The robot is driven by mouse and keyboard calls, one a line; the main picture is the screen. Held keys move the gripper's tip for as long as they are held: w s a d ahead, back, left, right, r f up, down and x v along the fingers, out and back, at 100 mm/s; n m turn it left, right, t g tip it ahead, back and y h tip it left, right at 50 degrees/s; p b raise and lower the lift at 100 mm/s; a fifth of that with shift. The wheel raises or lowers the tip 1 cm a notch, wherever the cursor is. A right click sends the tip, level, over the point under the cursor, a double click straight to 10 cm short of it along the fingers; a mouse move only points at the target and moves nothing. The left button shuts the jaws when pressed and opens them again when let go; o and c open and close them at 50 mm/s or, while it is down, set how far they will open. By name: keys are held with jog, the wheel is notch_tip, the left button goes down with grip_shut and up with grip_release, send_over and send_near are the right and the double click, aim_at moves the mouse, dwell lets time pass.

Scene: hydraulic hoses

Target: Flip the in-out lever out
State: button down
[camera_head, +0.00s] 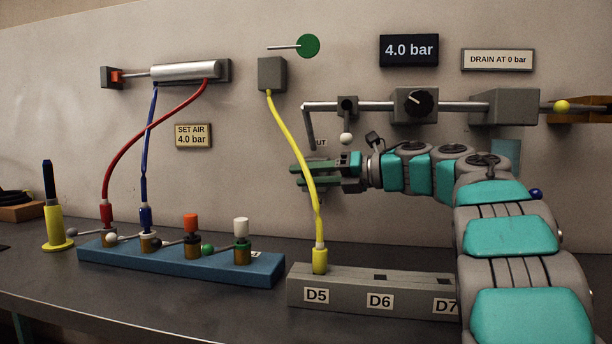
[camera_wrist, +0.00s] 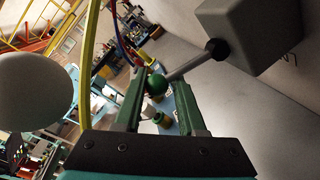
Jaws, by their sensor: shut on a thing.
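The in-out lever shows in the wrist view as a green ball knob (camera_wrist: 156,84) on a grey rod (camera_wrist: 190,65). The rod runs to a dark pivot on a grey box (camera_wrist: 245,30). My gripper (camera_wrist: 157,86) has its two green fingers on either side of the knob and is shut on it. In the head view my gripper (camera_head: 298,175) is by the wall, behind the yellow hose (camera_head: 308,165). The lever is hidden there by the fingers and hose. A partly covered label (camera_head: 321,142) reading "UT" sits just above.
A white ball handle (camera_head: 346,138) hangs close above my gripper and looms large in the wrist view (camera_wrist: 35,90). The yellow hose rises from the D5 block (camera_head: 340,295). A blue manifold (camera_head: 180,265) with several small levers stands left. A display (camera_head: 409,50) reads 4.0 bar.

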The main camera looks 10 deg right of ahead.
jog(key=shift+c, duration=2.4)
grip_release()
jog(key=shift+d, duration=0.1)
jog(key=shift+d, duration=0.1)
jog(key=f+b+v, duration=0.1)
jog(key=v, duration=0.6)
jog(key=shift+s+d+r, duration=0.2)
jog(key=shift+d+r, duration=0.1)
jog(key=shift+r, duration=0.15)
jog(key=shift+c, duration=0.3)
